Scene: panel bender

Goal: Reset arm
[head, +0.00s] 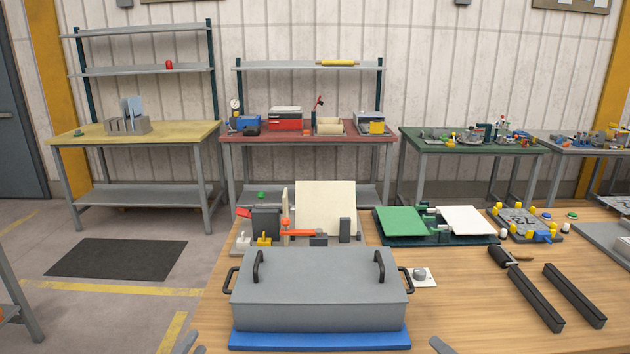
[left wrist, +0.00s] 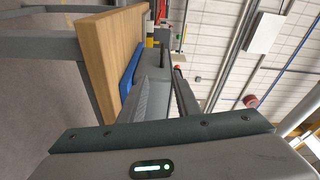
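My left gripper (head: 192,345) shows only its fingertips at the bottom edge of the head view, left of the blue mat (head: 320,340). In the left wrist view its two fingers (left wrist: 167,95) stand apart with nothing between them. My right gripper (head: 440,346) shows only a fingertip at the bottom edge, right of the mat; its opening is hidden. A grey lidded box (head: 318,295) with black handles sits on the mat. Behind it is a fixture with an orange lever (head: 299,233) and an upright cream panel (head: 326,207). Neither gripper visibly touches anything.
The wooden table (head: 470,300) also carries a green and white panel device (head: 405,222), a yellow-posted fixture (head: 520,222), a black roller (head: 500,257) and black bars (head: 574,295). Bare wood lies right of the box. Benches stand along the wall.

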